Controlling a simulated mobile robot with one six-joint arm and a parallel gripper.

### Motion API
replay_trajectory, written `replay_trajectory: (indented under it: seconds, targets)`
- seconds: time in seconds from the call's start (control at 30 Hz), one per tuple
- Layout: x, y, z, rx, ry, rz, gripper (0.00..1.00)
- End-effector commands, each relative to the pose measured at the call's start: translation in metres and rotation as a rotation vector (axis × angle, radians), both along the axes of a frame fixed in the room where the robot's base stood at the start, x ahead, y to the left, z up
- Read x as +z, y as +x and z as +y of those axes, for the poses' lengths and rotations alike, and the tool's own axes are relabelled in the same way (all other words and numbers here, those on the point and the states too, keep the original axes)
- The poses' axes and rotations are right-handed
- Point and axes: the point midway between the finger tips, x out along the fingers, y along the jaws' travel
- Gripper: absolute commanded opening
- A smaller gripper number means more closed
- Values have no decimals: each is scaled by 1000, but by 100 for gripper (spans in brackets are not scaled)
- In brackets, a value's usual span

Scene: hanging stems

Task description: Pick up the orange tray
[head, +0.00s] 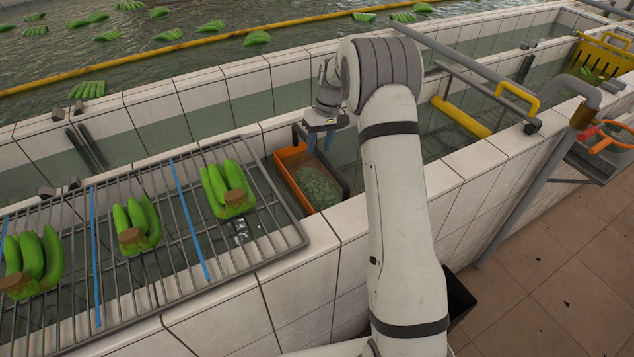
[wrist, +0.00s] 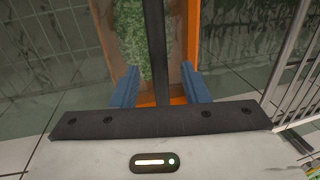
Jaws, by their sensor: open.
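The orange tray (head: 291,153) sits in the gap between the tiled walls, just right of the rack, with a grey-green crumbly mass (head: 318,187) in it. My gripper (head: 320,149) is above the tray's far right part, blue fingers pointing down, open. In the wrist view the orange tray (wrist: 188,35) lies beneath the fingers. The dark bar (wrist: 155,45) passes between the two blue fingers of my gripper (wrist: 160,78). I cannot tell whether the fingers touch anything.
A metal rack (head: 150,235) with several green banana bunches (head: 227,188) lies close left of the tray. A white tiled wall (head: 335,222) runs in front. A yellow crate (head: 600,60) and yellow-handled bars (head: 518,97) are at the right. Bananas float in water behind.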

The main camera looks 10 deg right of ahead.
Motion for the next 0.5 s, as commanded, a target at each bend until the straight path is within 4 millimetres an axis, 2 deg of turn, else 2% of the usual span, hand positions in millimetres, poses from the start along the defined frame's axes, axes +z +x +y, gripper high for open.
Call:
replay_trajectory:
  seconds: [0.2,0.5]
  targets:
    - [-29,0,6,1,0,4,41]
    - [-35,0,7,1,0,1,41]
